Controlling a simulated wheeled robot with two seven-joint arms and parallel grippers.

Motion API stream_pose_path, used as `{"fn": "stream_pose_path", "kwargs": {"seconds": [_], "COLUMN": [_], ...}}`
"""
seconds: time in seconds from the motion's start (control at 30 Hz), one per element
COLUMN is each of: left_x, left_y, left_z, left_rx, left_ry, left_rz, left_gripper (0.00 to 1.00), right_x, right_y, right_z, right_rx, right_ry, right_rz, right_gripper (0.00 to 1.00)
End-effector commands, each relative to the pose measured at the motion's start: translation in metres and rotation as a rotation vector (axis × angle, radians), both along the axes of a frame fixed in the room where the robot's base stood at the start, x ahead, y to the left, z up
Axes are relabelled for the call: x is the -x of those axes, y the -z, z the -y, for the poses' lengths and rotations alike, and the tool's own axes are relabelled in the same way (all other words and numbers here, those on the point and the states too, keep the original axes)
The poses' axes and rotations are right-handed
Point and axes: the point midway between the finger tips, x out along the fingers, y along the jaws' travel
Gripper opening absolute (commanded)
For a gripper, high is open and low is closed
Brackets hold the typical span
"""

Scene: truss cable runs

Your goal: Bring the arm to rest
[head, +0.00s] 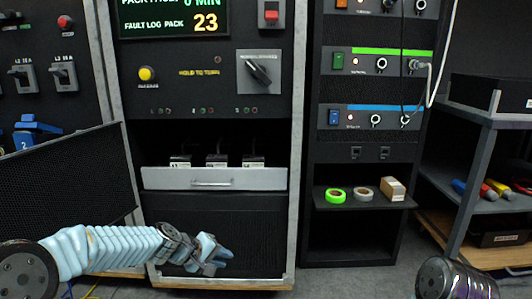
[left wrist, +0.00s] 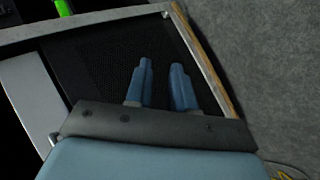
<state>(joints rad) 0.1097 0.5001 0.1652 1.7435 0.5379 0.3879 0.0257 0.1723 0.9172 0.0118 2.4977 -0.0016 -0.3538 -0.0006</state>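My left gripper (head: 215,258) reaches in from the left in the head view, low in front of the black mesh panel (head: 263,225) under the drawer. In the left wrist view its two blue fingers (left wrist: 160,85) stand apart with a gap between them and nothing in the gap. The mesh panel (left wrist: 100,60) lies beyond the fingers there. Of my right arm only a dark rounded link (head: 452,282) shows at the bottom right of the head view. My right gripper is not in view.
A grey drawer (head: 240,179) holding several dark blocks stands out above my left gripper. A hinged mesh door (head: 65,190) stands at the left. A shelf (head: 340,203) holds two tape rolls and a box. A rack (head: 487,118) stands at right. Grey floor (head: 350,283) is open in front.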

Motion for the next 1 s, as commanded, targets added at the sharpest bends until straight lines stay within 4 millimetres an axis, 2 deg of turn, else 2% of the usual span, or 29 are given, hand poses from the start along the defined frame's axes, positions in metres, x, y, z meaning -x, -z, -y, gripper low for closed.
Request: {"fn": "stream_pose_path", "kwargs": {"seconds": [0.03,0.1,0.17,0.2,0.33,0.4,0.5,0.63,0.67,0.7,1.0], "left_x": [0.016,0.042,0.070,0.090,0.162,0.199,0.252,0.318,0.323,0.317,0.319], "left_y": [0.044,0.100,0.145,0.173,0.242,0.267,0.292,0.309,0.299,0.278,0.193], "left_z": [0.000,-0.003,-0.005,-0.006,-0.007,-0.006,-0.004,0.002,0.003,0.003,0.007], "left_rx": [-0.050,-0.126,-0.188,-0.227,-0.322,-0.355,-0.381,-0.387,-0.387,-0.389,-0.387], "left_ry": [0.011,0.032,0.060,0.083,0.176,0.229,0.305,0.403,0.413,0.407,0.413], "left_rz": [-0.050,-0.105,-0.147,-0.174,-0.239,-0.262,-0.290,-0.317,-0.313,-0.305,-0.307], "left_gripper": [0.23,0.23,0.23,0.23,0.23,0.23,0.23,0.23,0.23,0.23,0.23], "right_x": [0.000,0.000,0.000,0.000,0.000,0.000,0.000,0.000,0.000,0.001,0.003], "right_y": [0.000,0.000,0.000,0.000,0.000,0.000,0.000,0.000,-0.011,-0.030,-0.116], "right_z": [0.000,0.000,0.000,0.000,0.000,0.000,0.000,0.000,0.000,-0.001,-0.004], "right_rx": [0.000,0.000,0.000,0.000,0.000,0.000,0.000,0.000,0.000,0.000,-0.003], "right_ry": [0.000,0.000,0.000,0.000,0.000,0.000,0.000,0.000,0.001,-0.002,-0.012], "right_rz": [0.000,0.000,0.000,0.000,0.000,0.000,0.000,0.000,-0.001,-0.002,-0.005], "right_gripper": [0.43,0.43,0.43,0.43,0.43,0.43,0.43,0.43,0.43,0.43,0.43]}}
